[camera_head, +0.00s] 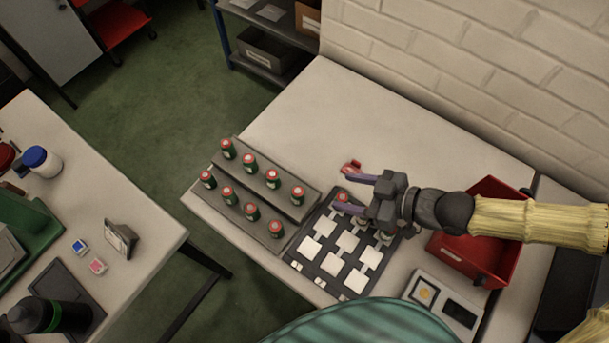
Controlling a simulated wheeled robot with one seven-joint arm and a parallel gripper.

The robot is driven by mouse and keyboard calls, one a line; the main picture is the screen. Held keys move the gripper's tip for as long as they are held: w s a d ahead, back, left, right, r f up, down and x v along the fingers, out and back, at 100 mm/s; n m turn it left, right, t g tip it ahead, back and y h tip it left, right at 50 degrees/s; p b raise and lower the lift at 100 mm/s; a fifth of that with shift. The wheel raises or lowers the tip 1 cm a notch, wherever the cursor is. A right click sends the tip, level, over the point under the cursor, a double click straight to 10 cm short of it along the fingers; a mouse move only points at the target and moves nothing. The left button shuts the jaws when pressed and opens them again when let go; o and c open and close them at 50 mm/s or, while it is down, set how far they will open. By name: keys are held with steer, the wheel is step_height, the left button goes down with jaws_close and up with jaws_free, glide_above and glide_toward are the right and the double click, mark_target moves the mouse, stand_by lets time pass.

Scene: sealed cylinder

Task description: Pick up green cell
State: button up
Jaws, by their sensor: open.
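Several green cells with red caps stand upright in two rows on a grey stepped rack (232,153); one is the cell at the back left (227,149), another the cell at the right end of the upper row (297,195). My gripper (344,190) is open, right of the rack and above the far edge of a dark tray with white square pads (299,264). A small red-topped thing (342,197) shows by the lower finger, and a red piece (351,166) by the upper one. The fingers partly hide both, so I cannot tell what they are.
A red bin (447,249) stands under my forearm on the right. A white device (443,304) lies at the front right. The table (330,110) is clear behind the rack, up to a white brick wall. A second table (90,165) holds other items, left.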

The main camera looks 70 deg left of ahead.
steer(key=shift+s+a+r+n+g, duration=0.25)
steer(key=shift+s+r+n+g, duration=0.05)
steer(key=shift+s+r+n, duration=0.15)
steer(key=shift+f, duration=0.1)
steer(key=b, duration=0.5)
glide_toward(278, 176)
steer(key=x, duration=0.3)
steer(key=shift+s+a+f, duration=0.1)
steer(key=shift+s+f, duration=0.05)
steer(key=shift+s, duration=0.05)
steer(key=shift+s+a+f, duration=0.1)
steer(key=shift+s+a, duration=0.1)
steer(key=shift+a, duration=0.05)
steer(key=shift+w+y, duration=0.1)
steer(key=shift+y, duration=0.2)
steer(key=shift+p+x, duration=0.45)
steer(key=shift+x, duration=2.25)
